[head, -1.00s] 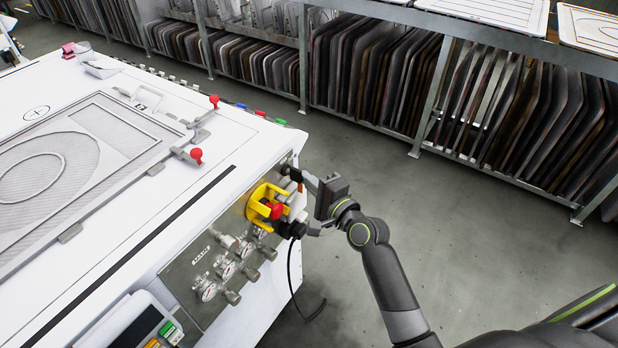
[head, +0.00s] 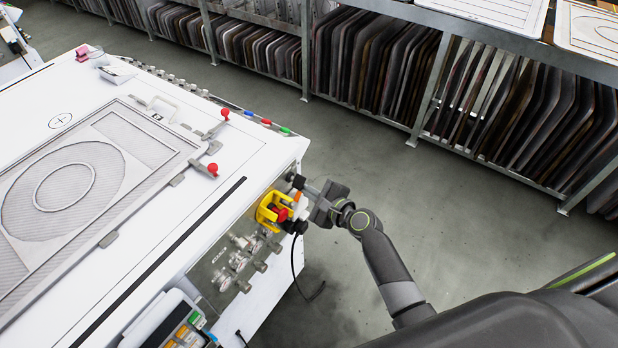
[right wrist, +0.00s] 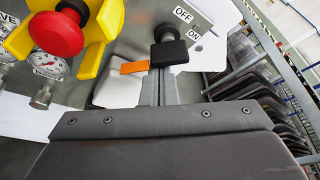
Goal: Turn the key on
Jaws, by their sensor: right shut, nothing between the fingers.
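The black key (right wrist: 168,50) sits in a switch on the machine's front panel, beside a plate (right wrist: 187,22) marked OFF and ON. An orange tag (right wrist: 134,68) shows just left of the key in the right wrist view. My right gripper (head: 308,188) is at the panel's upper right corner in the head view. In the right wrist view its fingers (right wrist: 159,88) are together and empty, with their tips just below the key's head. I cannot tell whether they touch it. My left gripper is not in view.
A red stop button (right wrist: 55,33) in a yellow guard (head: 268,207) is close to the left of the key. Gauges and knobs (head: 238,262) are lower on the panel. The white machine top (head: 150,245) is at left. A rack of dark panels (head: 370,65) stands behind open floor.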

